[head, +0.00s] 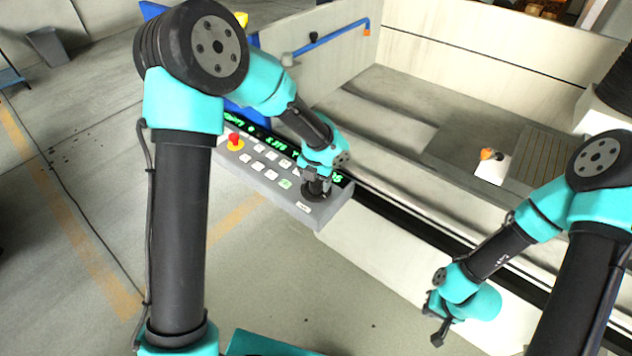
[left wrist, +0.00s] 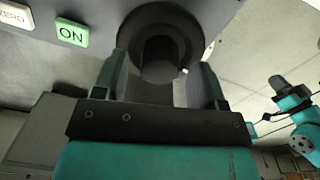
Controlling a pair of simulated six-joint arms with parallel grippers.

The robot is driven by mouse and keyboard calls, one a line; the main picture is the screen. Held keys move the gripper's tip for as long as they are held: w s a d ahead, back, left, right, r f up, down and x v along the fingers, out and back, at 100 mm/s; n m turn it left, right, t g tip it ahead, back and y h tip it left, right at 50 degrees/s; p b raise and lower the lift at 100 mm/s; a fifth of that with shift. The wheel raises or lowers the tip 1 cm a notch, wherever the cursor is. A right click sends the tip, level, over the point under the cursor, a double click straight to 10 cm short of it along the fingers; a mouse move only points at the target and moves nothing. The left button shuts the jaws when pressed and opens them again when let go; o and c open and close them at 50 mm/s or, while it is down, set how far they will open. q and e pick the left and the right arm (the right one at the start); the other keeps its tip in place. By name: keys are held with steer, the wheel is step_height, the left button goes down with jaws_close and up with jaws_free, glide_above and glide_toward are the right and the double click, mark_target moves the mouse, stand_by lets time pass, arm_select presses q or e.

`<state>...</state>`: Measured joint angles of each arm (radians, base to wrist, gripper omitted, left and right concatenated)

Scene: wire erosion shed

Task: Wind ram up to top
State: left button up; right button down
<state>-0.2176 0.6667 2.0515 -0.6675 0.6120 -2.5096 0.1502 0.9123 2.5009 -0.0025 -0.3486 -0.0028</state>
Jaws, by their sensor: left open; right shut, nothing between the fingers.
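The control panel (head: 262,172) is a grey box with a black strip of green digits, partly hidden by my left arm. A dark round knob (head: 318,195) stands at its right end. My left gripper (head: 315,180) is at the knob. In the left wrist view the knob (left wrist: 160,45) has a raised middle part. The open fingers of the left gripper (left wrist: 163,72) lie on either side of it; I cannot tell whether they touch it. My right gripper (head: 437,332) is shut and empty, below the machine's front edge. I cannot make out the ram.
A green ON key (left wrist: 72,32) is close to the knob. The machine's open tank (head: 400,125) lies behind, with a white block with an orange part (head: 490,165) inside. The floor in front is clear.

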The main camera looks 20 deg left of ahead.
arm_select(q)
steer(key=shift+f, duration=0.5)
steer(key=c, duration=0.9)
